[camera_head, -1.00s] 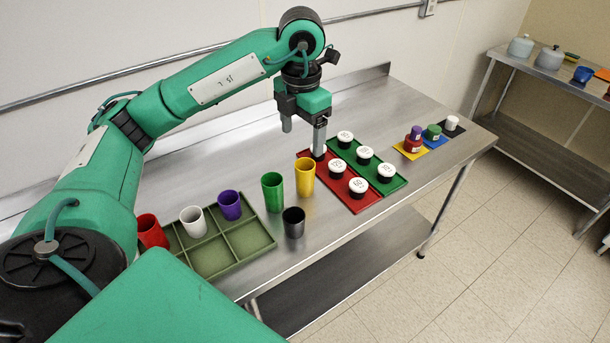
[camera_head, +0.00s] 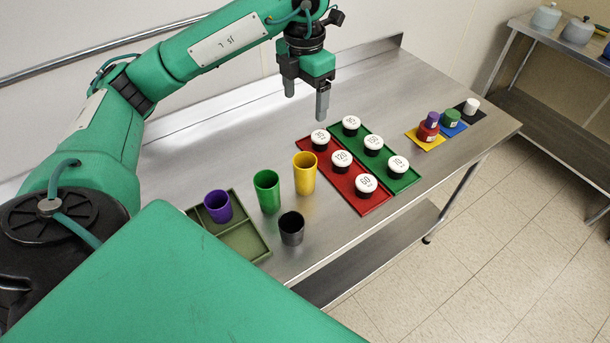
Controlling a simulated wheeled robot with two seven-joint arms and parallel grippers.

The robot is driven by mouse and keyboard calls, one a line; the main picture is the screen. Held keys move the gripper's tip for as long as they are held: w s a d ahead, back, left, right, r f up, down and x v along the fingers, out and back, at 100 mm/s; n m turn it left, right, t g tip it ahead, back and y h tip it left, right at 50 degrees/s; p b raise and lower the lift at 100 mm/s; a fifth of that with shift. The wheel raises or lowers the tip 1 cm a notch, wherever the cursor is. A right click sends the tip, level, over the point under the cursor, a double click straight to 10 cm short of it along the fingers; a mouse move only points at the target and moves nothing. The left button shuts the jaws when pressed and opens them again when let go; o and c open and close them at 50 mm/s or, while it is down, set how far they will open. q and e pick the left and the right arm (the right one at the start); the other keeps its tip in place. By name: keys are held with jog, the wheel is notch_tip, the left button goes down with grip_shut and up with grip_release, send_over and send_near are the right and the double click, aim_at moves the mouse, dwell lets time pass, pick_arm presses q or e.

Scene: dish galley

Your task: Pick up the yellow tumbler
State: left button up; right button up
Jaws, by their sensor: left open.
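The yellow tumbler (camera_head: 305,175) stands upright on the steel table (camera_head: 400,95), with a green tumbler (camera_head: 267,192) close to its left and a black cup (camera_head: 291,229) in front. My left gripper (camera_head: 306,104) is open and empty. It hangs above the table, above and behind the yellow tumbler in the picture, clear of it, with its fingers pointing down. My right gripper is not in the view.
A green divided tray (camera_head: 255,245) holds a purple tumbler (camera_head: 217,206); my arm hides part of it. Right of the yellow tumbler lie a red tray (camera_head: 374,201) and a green tray (camera_head: 407,181) with white-topped weights. Small coloured mats with objects lie farther right.

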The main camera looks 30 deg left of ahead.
pick_arm(q)
notch_tip(320, 180, down, 3)
jog(key=b, duration=0.7)
send_over(305, 157)
jog(key=s+d, duration=0.1)
jog(key=s, duration=0.1)
notch_tip(305, 157, down, 5)
notch_tip(305, 157, down, 9)
jog(key=shift+d+r, duration=0.1)
jog(key=shift+r, duration=0.1)
jog(key=shift+f, duration=0.5)
notch_tip(305, 157, down, 4)
jog(key=shift+s+d+r+p, duration=0.1)
jog(key=shift+s+p, duration=0.05)
jog(key=shift+p, duration=0.4)
jog(key=shift+f, duration=0.2)
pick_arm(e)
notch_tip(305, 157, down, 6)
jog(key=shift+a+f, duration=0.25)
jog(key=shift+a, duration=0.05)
